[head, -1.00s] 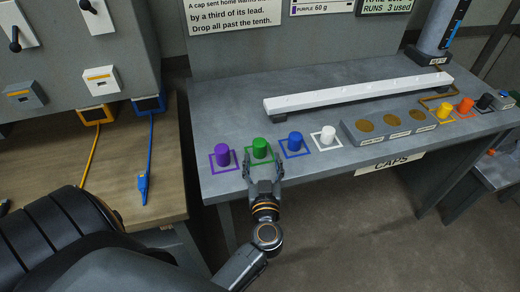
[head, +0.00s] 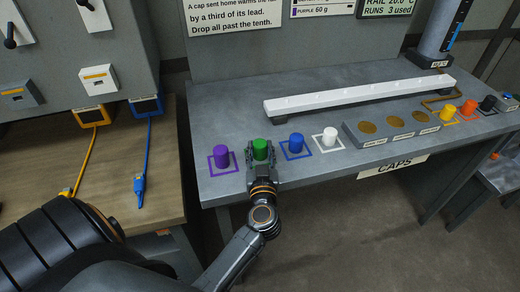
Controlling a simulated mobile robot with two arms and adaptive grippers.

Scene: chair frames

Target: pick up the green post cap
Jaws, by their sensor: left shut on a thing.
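The green post cap (head: 260,148) is at the front left of the grey bench, between the purple cap (head: 222,154) and the blue cap (head: 296,144). My left gripper (head: 260,160) comes from the front edge and is shut on the green cap, with its fingers at the cap's sides. The cap's lower part and most of its square outline are hidden by the gripper. Whether the cap touches the bench cannot be told. My right gripper is not in view.
A white cap (head: 330,135) stands right of the blue one. A grey block with brown discs (head: 390,130) and a long white rail (head: 360,95) lie beyond. Yellow (head: 448,111), orange (head: 468,106) and black (head: 487,103) caps stand at the right. A blue cable (head: 140,182) hangs at the left.

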